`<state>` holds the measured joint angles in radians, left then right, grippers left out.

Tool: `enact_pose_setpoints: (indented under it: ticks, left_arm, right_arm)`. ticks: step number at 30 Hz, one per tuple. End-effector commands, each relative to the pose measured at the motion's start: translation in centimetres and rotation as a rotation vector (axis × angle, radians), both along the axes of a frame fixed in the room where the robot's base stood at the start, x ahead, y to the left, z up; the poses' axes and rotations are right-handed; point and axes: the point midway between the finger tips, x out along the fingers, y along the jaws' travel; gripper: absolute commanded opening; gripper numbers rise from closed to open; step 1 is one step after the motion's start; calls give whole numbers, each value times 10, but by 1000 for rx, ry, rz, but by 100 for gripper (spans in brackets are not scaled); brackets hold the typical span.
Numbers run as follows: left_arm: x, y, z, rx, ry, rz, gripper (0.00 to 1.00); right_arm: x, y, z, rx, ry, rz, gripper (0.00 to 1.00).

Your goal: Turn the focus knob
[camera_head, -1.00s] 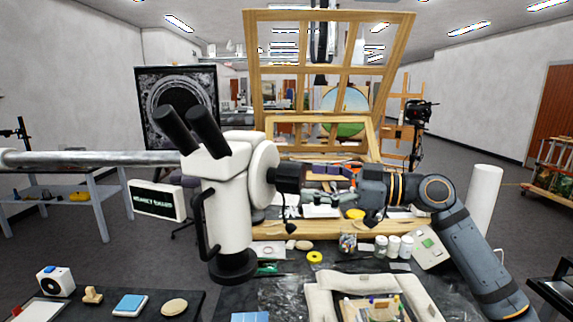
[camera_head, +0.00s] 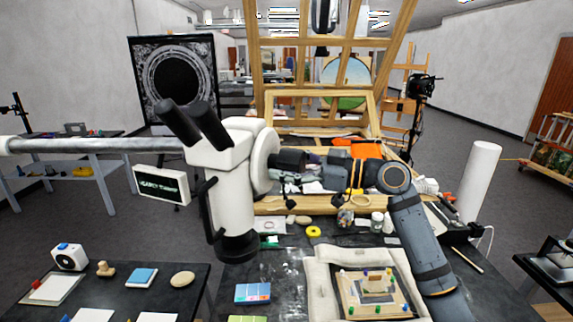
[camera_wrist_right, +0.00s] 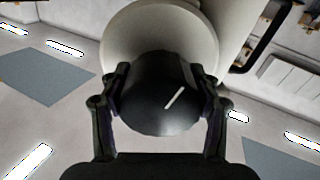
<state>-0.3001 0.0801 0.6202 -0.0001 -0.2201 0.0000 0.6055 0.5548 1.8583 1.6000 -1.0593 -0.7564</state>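The white microscope (camera_head: 228,180) with black eyepieces hangs from a metal boom in the head view. Its black focus knob (camera_head: 287,159) sticks out on the right of a round white housing. My right gripper (camera_head: 297,165) reaches the knob from the right. In the right wrist view, the knob (camera_wrist_right: 158,100) carries a short white line, tilted up to the right. The two fingers of my right gripper (camera_wrist_right: 160,82) lie along opposite sides of the knob and appear to touch it. My left gripper is out of view.
A dark worktable (camera_head: 280,262) below holds a padded frame (camera_head: 318,285), jars and a yellow tape roll (camera_head: 313,231). A wooden easel frame (camera_head: 255,60) stands behind. A metal boom (camera_head: 90,146) crosses the left. A white cylinder (camera_head: 478,180) stands right of my arm.

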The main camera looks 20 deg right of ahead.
Motion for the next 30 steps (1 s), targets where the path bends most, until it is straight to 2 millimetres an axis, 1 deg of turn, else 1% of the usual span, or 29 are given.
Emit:
enact_pose_setpoints:
  ticks: [1, 5, 6, 8, 12, 16, 25, 26, 30]
  left_arm:
    - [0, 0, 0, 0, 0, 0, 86]
    - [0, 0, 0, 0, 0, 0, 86]
    - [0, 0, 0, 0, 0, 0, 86]
    - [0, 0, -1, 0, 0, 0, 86]
    - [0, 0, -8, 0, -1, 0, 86]
    - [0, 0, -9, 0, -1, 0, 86]
    - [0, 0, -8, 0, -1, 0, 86]
    - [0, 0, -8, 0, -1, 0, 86]
    - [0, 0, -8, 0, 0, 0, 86]
  right_arm:
    - [0, 0, 0, 0, 0, -1, 50]
    - [0, 0, 0, 0, 0, -1, 33]
    - [0, 0, 0, 0, 0, -1, 31]
    - [0, 0, 0, 8, 10, -1, 31]
    - [0, 0, -2, 78, 109, 0, 31]
    - [0, 0, 0, 132, 186, 0, 31]
    - [-1, 0, 1, 142, 201, 0, 31]
    - [0, 0, 1, 141, 200, 0, 66]
    - [0, 0, 1, 141, 200, 0, 85]
